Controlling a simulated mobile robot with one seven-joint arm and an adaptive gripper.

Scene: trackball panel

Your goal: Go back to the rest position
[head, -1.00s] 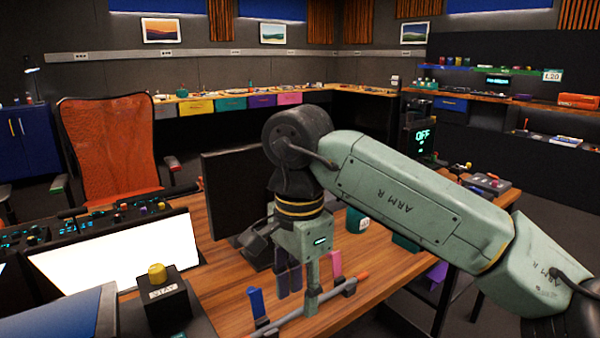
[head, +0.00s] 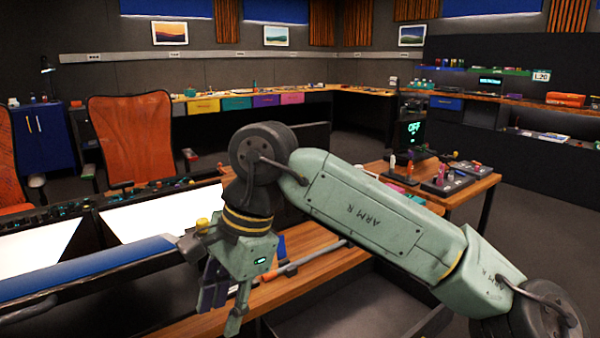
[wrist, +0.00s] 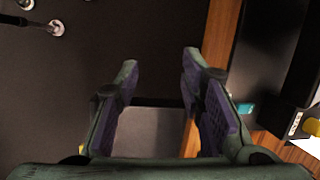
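My gripper (head: 222,285) hangs below my green arm at the left of centre in the head view, over the near edge of the wooden desk (head: 300,290). In the wrist view my gripper (wrist: 160,100) shows two purple-padded fingers standing apart with nothing between them. Below the fingers are dark floor and a grey surface that I cannot identify. The gripper touches nothing that I can make out.
A yellow-topped button (head: 203,225) stands behind my gripper, and shows at the right edge of the wrist view (wrist: 312,126). Bright white panels (head: 165,212) lie to the left. An orange chair (head: 135,140) stands behind the desk. Dark floor is open at the right.

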